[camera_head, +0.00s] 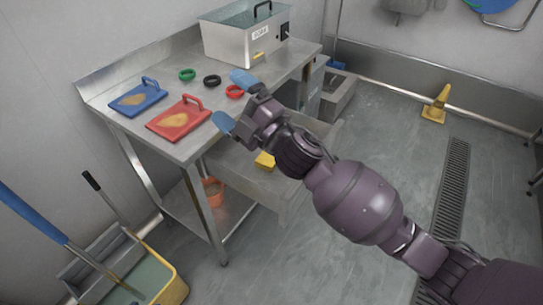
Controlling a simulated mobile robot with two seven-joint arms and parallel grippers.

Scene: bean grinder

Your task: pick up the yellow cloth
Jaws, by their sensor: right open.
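A small yellow block-like piece (264,160), which looks like the folded yellow cloth, lies in the open grey drawer (232,175) under the steel table. My right forearm passes just above and to the right of it in the picture. My right gripper (235,101) has blue fingertips spread apart, with nothing between them. It is over the front edge of the table, beyond the yellow piece in the picture and apart from it. My left gripper is not in view.
On the steel table (205,145) are a red board (178,122), a blue board (137,99), green, black and red rings, and a metal machine (240,42). A bucket with handles (150,275) stands lower left.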

